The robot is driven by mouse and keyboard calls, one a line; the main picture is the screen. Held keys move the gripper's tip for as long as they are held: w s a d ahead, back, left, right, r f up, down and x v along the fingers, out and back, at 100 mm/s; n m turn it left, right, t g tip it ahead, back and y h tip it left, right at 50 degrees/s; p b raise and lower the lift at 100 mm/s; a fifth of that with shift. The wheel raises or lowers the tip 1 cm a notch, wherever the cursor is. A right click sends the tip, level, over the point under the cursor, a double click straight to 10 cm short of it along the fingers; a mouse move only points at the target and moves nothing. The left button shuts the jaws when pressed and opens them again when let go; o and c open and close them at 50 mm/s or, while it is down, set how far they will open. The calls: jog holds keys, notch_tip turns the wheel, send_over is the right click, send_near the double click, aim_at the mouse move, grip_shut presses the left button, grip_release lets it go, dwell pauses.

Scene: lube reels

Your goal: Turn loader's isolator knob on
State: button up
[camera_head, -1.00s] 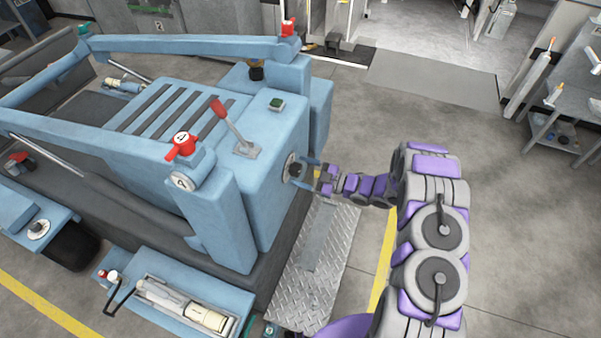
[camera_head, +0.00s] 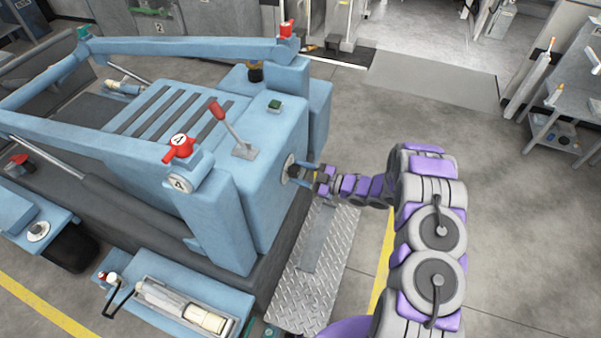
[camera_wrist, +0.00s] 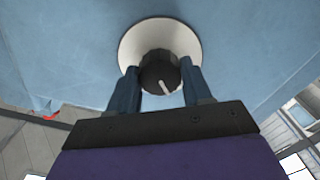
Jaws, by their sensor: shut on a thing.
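The loader (camera_head: 285,128) is a light blue machine at the left and centre of the head view. Its isolator knob (camera_wrist: 160,73) is black with a white pointer line, set on a round pale plate (camera_wrist: 131,45) on the blue panel. In the wrist view the pointer line runs downward, slightly to the right. My gripper (camera_head: 296,171) is at the loader's right-hand face. Its two blue fingers, also in the wrist view (camera_wrist: 160,82), stand on either side of the knob and are shut on it. In the head view the fingers partly hide the knob.
A red valve handle (camera_head: 180,147) stands on the near post. A metal tread plate (camera_head: 312,265) lies below my arm. The floor to the right is open.

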jog(key=shift+m+p, duration=0.4)
jog(key=shift+r+m+p, duration=0.1)
jog(key=shift+m+p, duration=0.75)
jog(key=shift+m, duration=0.15)
jog(key=m+p, duration=0.2)
jog(key=m, duration=0.8)
jog(key=shift+w+d+m, duration=0.1)
jog(key=shift+m, duration=0.3)
jog(key=m, duration=0.4)
jog(key=shift+w+m, duration=0.1)
jog(key=shift+m, duration=0.3)
jog(key=o, duration=0.9)
jog(key=shift+o, duration=0.7)
jog(key=shift+p, duration=0.3)
